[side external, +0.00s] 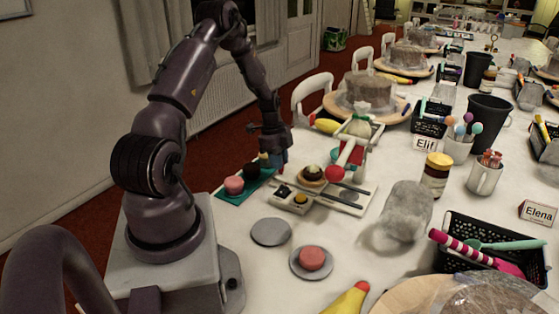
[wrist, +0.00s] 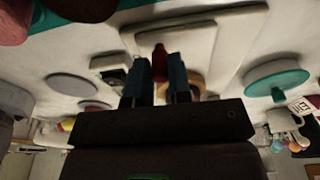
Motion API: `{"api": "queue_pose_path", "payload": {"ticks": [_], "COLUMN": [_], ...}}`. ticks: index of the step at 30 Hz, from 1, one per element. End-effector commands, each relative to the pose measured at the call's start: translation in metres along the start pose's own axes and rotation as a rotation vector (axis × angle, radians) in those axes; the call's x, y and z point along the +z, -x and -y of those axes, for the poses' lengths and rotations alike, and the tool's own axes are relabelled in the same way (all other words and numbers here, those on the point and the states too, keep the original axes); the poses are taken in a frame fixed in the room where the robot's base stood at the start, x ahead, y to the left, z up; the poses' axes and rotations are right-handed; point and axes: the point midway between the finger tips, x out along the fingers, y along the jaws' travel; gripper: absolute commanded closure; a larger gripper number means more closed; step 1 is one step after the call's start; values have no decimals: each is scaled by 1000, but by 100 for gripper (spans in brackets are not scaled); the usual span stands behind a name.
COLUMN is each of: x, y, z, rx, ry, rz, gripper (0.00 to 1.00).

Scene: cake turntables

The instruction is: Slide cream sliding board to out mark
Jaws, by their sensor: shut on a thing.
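A cream board (side external: 345,203) lies on the white table in front of my arm, with dark strips along it. It also shows in the wrist view (wrist: 225,40) as a pale raised slab. My gripper (side external: 277,161) is low at the board's back left end. In the wrist view, its two blue-grey fingers (wrist: 160,72) are closed on a small dark red knob (wrist: 160,58). Whether the knob is joined to the board is hidden. I cannot make out an out mark.
A small cream block (side external: 291,202) and a round brown-topped item (side external: 312,174) are close to the board. A teal mat (side external: 236,193) with macarons lies left. Grey discs (side external: 271,231) lie in front.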

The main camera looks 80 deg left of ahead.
Motion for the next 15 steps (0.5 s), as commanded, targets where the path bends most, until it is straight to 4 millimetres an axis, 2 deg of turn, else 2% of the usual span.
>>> {"api": "queue_pose_path", "payload": {"ticks": [1, 4, 11, 15], "x": [7, 6, 3, 2], "y": [2, 2, 1, 6], "z": [2, 2, 1, 1], "rx": [-10, -8, -4, -4], "ry": [6, 6, 3, 2], "rz": [11, 9, 5, 4], "gripper": [79, 56, 55, 55]}}
